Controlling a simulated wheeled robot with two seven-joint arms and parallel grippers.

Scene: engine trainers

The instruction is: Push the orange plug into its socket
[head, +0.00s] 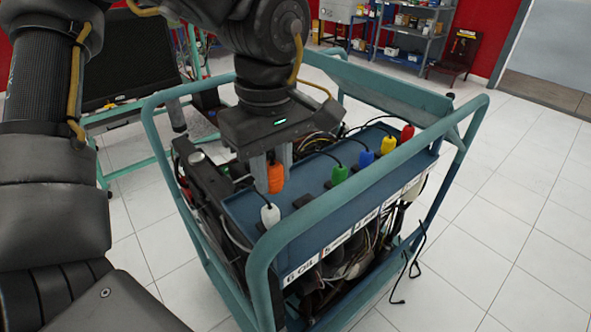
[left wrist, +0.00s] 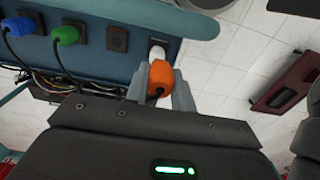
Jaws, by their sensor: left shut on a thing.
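The orange plug (head: 275,178) is held upright between the fingers of my left gripper (head: 279,168), above the left part of the blue panel. The left wrist view shows the orange plug (left wrist: 163,80) between the two grey fingers (left wrist: 161,88), overlapping the white plug (left wrist: 157,52) in the picture. A bare dark socket (head: 303,200) lies between the white plug (head: 269,214) and the green plug (head: 339,174). It also shows bare in the left wrist view (left wrist: 117,39). The orange plug is apart from that socket. My right gripper is not in view.
The blue plug (head: 366,158), yellow plug (head: 389,145) and red plug (head: 407,132) stand farther along the panel (head: 240,207). A teal tube frame (head: 330,205) surrounds the engine trainer. Black cables run behind the plugs. White floor lies clear to the right.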

